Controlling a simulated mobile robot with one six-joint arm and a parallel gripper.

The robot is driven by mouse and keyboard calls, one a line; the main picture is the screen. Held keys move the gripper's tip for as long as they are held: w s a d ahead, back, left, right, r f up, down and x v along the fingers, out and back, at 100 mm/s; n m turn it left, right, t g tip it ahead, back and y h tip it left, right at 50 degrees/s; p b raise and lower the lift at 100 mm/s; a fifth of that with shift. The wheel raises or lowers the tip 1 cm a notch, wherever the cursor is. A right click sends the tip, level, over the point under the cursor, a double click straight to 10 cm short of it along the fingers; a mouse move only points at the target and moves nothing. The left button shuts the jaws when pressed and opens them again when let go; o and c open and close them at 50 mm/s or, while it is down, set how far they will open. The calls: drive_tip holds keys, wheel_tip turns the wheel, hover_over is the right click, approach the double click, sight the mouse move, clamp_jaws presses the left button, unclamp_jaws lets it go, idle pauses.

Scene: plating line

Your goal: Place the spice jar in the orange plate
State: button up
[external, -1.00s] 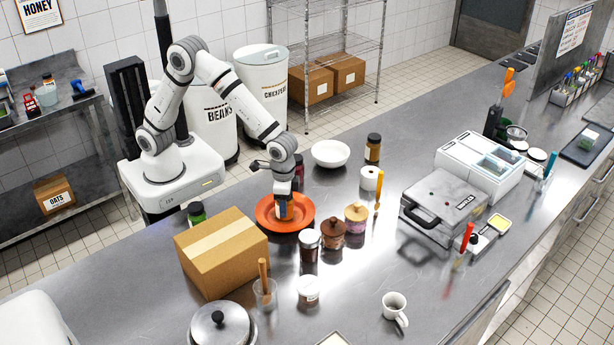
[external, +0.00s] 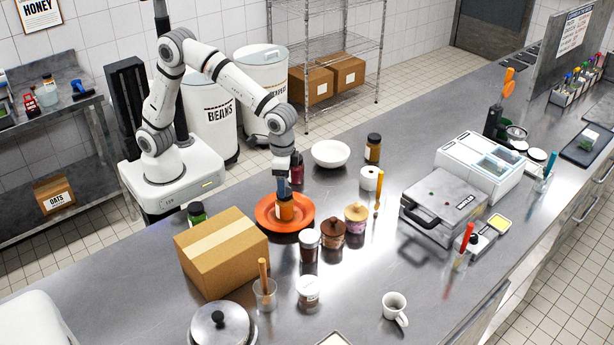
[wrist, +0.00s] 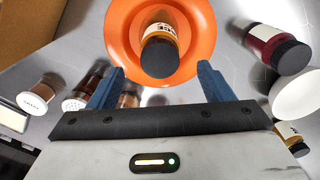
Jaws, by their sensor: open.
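The orange plate (external: 264,214) lies on the steel counter, right of the cardboard box. A spice jar (external: 286,209) with an orange-brown body stands in the plate. In the wrist view the jar (wrist: 160,52) shows a dark lid and a pale label, inside the plate's rim (wrist: 118,30). My gripper (external: 286,184) is above the jar in the external view. In the wrist view its two blue fingers (wrist: 160,80) are spread apart, and the jar is beyond the tips with nothing held between them.
A cardboard box (external: 222,252) stands close left of the plate.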

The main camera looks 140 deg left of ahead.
wheel_tip(320, 180, up, 3)
drive_tip(key=shift+r, duration=0.2)
drive_tip(key=shift+s+d+r, duration=0.15)
drive_tip(key=shift+d+r, duration=0.1)
drive_tip(key=shift+d, duration=0.1)
drive_tip(key=s+d+r+m+t, duration=0.1)
drive_tip(key=s+d+r+m, duration=0.1)
drive_tip(key=s+d, duration=0.4)
drive_tip(key=s+d+r+m+t, duration=0.1)
drive_tip(key=s+d+r+m, duration=0.15)
drive_tip(key=s+d, duration=0.4)
drive_tip(key=s+d+f+m, duration=0.2)
drive_tip(key=s+d, duration=0.1)
drive_tip(key=s, duration=0.3)
drive_tip(key=s+d+f+m+t, duration=0.1)
drive_tip(key=s+d+m, duration=0.1)
drive_tip(key=s, duration=0.3)
drive_tip(key=shift+s+d+f, duration=0.35)
drive_tip(key=shift+d+f, duration=0.05)
drive_tip(key=shift+d, duration=0.35)
